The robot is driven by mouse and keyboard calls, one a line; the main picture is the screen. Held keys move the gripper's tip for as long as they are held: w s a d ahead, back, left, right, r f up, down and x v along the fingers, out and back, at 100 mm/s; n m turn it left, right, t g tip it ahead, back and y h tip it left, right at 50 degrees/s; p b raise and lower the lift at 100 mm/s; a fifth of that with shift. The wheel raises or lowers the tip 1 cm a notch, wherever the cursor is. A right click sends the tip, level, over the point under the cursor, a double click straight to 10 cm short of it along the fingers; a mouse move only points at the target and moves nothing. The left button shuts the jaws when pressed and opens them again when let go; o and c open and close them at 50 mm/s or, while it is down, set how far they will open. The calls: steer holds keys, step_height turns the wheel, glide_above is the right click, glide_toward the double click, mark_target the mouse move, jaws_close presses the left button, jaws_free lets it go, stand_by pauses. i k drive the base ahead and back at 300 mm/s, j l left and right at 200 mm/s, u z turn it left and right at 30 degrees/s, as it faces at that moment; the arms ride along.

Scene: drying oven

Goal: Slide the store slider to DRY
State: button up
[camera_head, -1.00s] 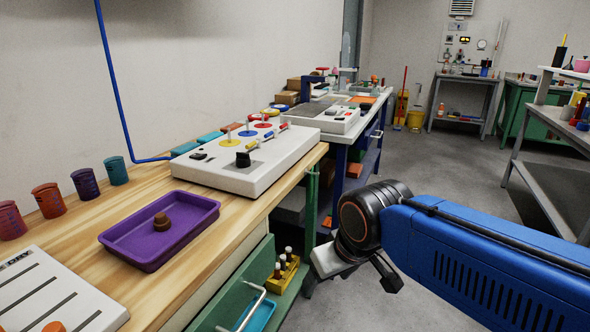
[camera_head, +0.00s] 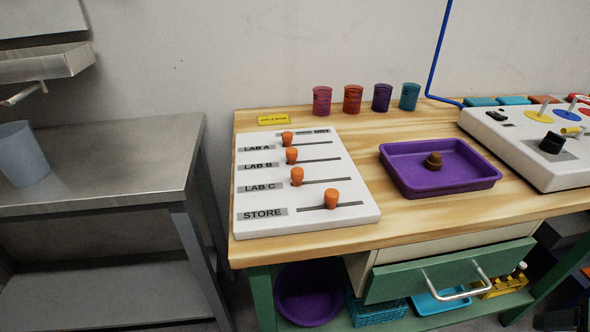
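The white slider board (camera_head: 262,222) lies on the wooden bench, with rows marked LAB A, LAB B, LAB C and STORE. The STORE slider (camera_head: 332,199) is an orange knob in the nearest row, around the middle of its dark slot (camera_head: 352,204). The DRY label (camera_head: 321,131) is at the board's far right top; the label left of it is too small to read. A dark piece, seemingly the edge of my gripper (camera_head: 562,319), shows in the bottom right corner, well away from the slider. Its fingers cannot be made out.
The LAB A (camera_head: 287,138), LAB B (camera_head: 291,155) and LAB C (camera_head: 297,176) knobs sit at their slots' left ends. A purple tray (camera_head: 398,178) stands right of the board, a white control box (camera_head: 497,140) beyond it. Several cups stand behind. A green drawer (camera_head: 393,287) juts out below.

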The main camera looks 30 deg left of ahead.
mark_target(331, 195)
steer(key=k+l+u, duration=0.1)
steer(key=u, duration=1.15)
